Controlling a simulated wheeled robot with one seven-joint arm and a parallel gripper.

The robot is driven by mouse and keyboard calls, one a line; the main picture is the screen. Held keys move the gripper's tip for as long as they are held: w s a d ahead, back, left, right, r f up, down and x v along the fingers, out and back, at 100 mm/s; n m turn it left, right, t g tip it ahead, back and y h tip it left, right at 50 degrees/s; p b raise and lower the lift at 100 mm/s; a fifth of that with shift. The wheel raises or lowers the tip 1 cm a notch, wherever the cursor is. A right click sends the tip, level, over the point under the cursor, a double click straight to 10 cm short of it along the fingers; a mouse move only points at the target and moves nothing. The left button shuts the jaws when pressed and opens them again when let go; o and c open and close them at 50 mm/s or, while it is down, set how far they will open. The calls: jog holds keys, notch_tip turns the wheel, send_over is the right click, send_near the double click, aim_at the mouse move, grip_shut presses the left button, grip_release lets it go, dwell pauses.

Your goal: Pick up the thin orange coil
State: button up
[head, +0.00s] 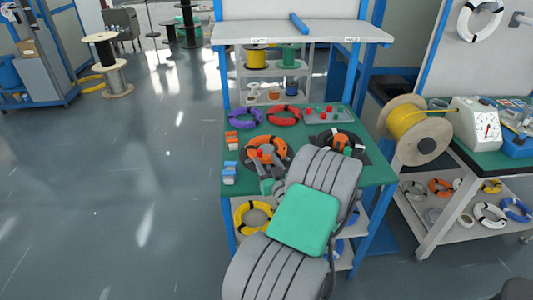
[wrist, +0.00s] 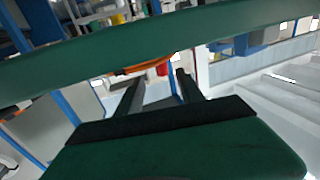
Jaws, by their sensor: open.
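An orange coil (head: 256,143) lies on the green bench top (head: 222,202), left of centre, partly hidden behind my gripper. A second orange coil with black bands (head: 327,145) lies on a dark mat to the right. I cannot tell for sure which one is the thin coil. My gripper (head: 265,165) is at the near side of the left orange coil; whether it touches cannot be told. In the wrist view my gripper (wrist: 160,77) has its fingers apart with nothing between them. An orange coil edge (wrist: 147,68) shows just beyond the fingertips, against the green surface.
A purple coil (head: 245,118) and a red coil (head: 284,115) lie farther back on the bench. Blue-and-white items (head: 230,173) line the left edge. A shelf with spools (head: 257,58) rises behind.

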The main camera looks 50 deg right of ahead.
aim_at(261, 153)
jog(key=x, duration=0.2)
jog(key=p+x, duration=0.1)
jog(key=x, duration=0.1)
jog(key=shift+w+r, duration=0.2)
jog(key=shift+w, duration=0.2)
jog(key=shift+w+d+f, duration=0.1)
jog(key=shift+w+d, duration=0.15)
jog(key=shift+w, duration=0.1)
jog(key=shift+c, duration=0.5)
grip_shut()
